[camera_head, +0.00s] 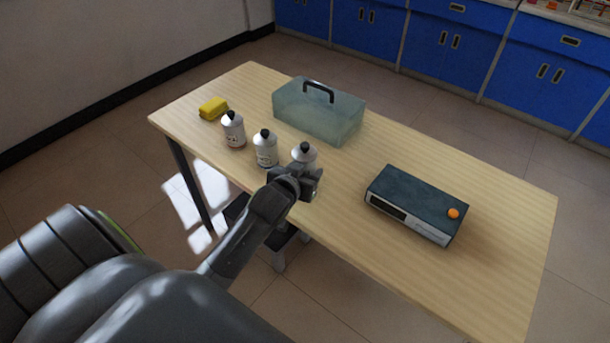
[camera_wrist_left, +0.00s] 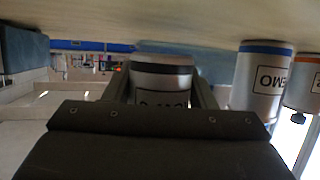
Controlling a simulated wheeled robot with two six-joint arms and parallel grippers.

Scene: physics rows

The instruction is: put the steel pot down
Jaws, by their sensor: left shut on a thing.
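No plain pot shows; the thing in my left gripper is a silver-white canister (camera_head: 304,152) with a black knob. My left gripper (camera_head: 300,181) is at the table's near edge, shut around this canister. In the left wrist view, which is upside down, the canister (camera_wrist_left: 163,85) with a dark band and part of a label sits between the two fingers. The gripper hides its lower part in the head view, so I cannot tell whether its base touches the table. My right gripper is not in view.
Two similar canisters (camera_head: 265,148) (camera_head: 233,130) stand to the left on the wooden table (camera_head: 500,225). Behind is a translucent box (camera_head: 340,117) with a black handle. A yellow block (camera_head: 213,108) lies far left. A dark blue device (camera_head: 415,200) with an orange knob stands right.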

